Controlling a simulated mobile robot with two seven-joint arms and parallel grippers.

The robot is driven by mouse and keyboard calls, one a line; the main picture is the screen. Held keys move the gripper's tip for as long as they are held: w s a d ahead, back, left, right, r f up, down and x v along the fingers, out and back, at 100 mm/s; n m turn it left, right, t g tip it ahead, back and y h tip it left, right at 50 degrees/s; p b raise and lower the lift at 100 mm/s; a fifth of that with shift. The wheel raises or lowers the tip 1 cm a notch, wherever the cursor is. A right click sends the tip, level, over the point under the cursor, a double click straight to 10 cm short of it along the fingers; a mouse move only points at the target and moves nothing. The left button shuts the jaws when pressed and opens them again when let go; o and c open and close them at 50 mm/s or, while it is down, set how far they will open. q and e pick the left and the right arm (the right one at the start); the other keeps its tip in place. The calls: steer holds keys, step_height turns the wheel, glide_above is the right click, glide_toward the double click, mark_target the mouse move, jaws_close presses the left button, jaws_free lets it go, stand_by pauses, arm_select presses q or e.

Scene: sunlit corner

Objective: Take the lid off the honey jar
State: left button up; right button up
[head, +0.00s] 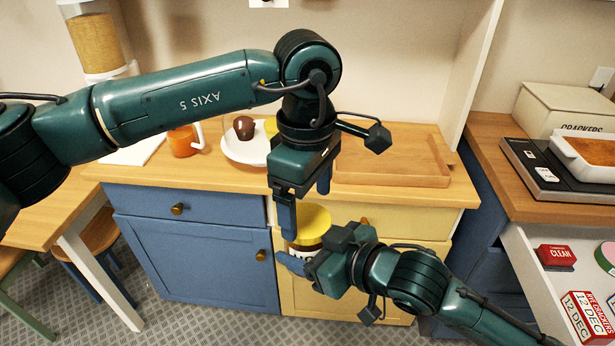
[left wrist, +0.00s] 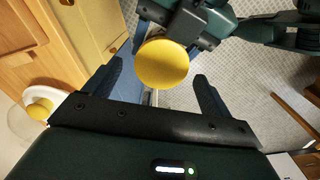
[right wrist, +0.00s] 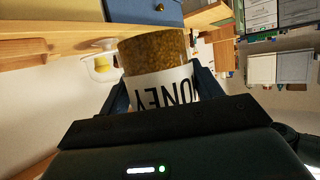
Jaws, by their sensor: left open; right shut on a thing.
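The honey jar (head: 303,247) is held upright in front of the cabinets, with its round yellow lid (head: 314,222) on top. My right gripper (head: 318,246) is shut around the jar's body. In the right wrist view the amber jar with its white label (right wrist: 160,88) sits between the fingers. My left gripper (head: 307,212) is open and points down just above the lid. In the left wrist view the lid (left wrist: 162,63) shows between and beyond the spread fingers, apparently untouched. The left gripper hides part of the jar in the head view.
The wooden counter (head: 225,188) behind carries a white plate (head: 240,148) with a brown item, an orange mug (head: 184,140) and a wooden tray (head: 395,170). Blue (head: 200,250) and yellow cabinet fronts stand behind the jar. A side counter with a crackers box (head: 560,105) is at right.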

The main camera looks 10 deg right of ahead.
mark_target(307, 217)
arm_select(q)
steer(key=shift+f, duration=1.6)
steer(key=c, duration=1)
steer(key=n, duration=0.6)
steer(key=shift+w+r, duration=0.1)
steer(key=shift+w, duration=0.05)
steer(key=o, duration=0.8)
steer(key=shift+o, duration=1.4)
